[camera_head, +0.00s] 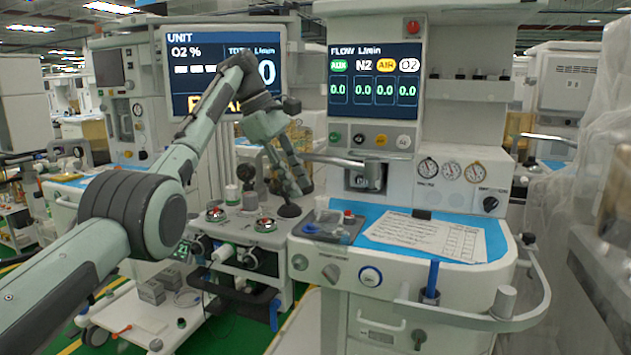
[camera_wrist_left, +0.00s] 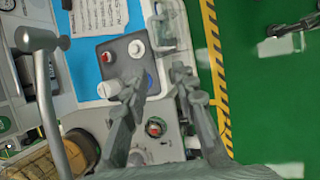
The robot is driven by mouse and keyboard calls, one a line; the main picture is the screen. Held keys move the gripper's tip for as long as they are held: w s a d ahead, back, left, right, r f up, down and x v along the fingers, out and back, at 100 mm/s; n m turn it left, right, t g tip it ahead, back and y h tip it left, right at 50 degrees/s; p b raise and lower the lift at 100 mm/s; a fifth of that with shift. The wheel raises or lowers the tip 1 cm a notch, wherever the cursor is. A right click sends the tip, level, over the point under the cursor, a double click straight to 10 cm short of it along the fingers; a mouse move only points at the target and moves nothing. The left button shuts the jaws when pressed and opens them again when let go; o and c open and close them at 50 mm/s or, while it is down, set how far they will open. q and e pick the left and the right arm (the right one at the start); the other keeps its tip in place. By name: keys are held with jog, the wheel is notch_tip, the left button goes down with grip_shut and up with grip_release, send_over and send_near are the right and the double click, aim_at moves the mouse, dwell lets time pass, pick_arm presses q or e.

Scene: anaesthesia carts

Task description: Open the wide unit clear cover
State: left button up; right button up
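A wide screen marked UNIT (camera_head: 225,70) stands at the back left, partly hidden by my left arm. I cannot clearly make out a clear cover on it. A see-through piece (camera_wrist_left: 168,28) shows beyond the fingers in the left wrist view, beside a grey panel (camera_wrist_left: 112,58) with red and white knobs; whether it is the cover I cannot tell. My left gripper (camera_head: 297,188) hangs fingers down over the left end of the workstation. In the left wrist view its fingers (camera_wrist_left: 160,84) are apart, with nothing seen gripped between them. My right gripper is not in view.
A metal bar (camera_head: 345,160) juts out close to the left gripper. A blue work surface (camera_head: 385,225) carries a printed sheet (camera_head: 425,236). A curved rail (camera_head: 480,322) rounds the cart's front right. Plastic sheeting (camera_head: 580,190) hangs at the right.

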pick_arm(q)
jog(key=s+a, duration=0.1)
jog(key=a, duration=0.6)
jog(key=shift+s+a, duration=0.1)
